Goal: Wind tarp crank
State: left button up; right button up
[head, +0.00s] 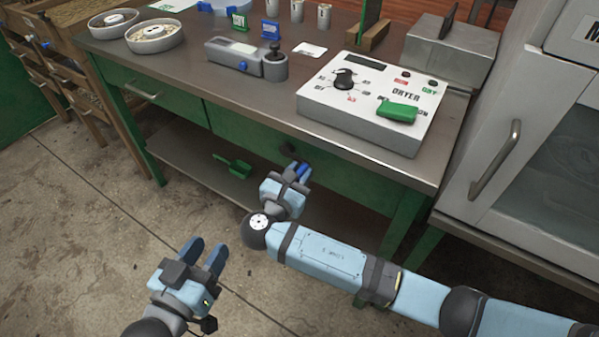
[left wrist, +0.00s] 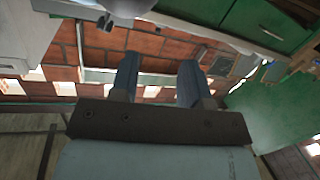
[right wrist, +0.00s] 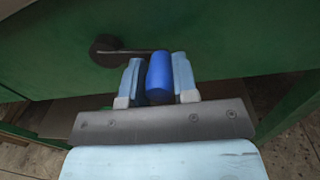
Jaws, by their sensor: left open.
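The crank has a dark round hub and arm (right wrist: 106,50) on the green front panel in the right wrist view. Its blue cylindrical handle (right wrist: 160,77) lies between the fingers of my right gripper (right wrist: 157,80), which are close against both sides and look shut on it. In the head view my right gripper (head: 298,170) is at the green front under the tabletop, and the dark hub (head: 287,150) shows just behind it. My left gripper (head: 206,252) is open and empty over the floor, left of the right arm. I see no tarp that I can identify.
The metal tabletop (head: 250,97) above carries a white dryer control box (head: 345,120), a grey device (head: 240,62) and round trays (head: 155,37). A green scoop (head: 232,165) lies on the lower shelf. A grey cabinet (head: 470,205) stands right. Floor at left is clear.

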grip_shut()
pick_arm(q)
jog(key=shift+s+f, duration=0.1)
jog(key=shift+s, duration=0.05)
jog(key=shift+a+p, duration=0.15)
jog(key=shift+p, duration=0.2)
pick_arm(e)
jog(key=shift+r, duration=0.15)
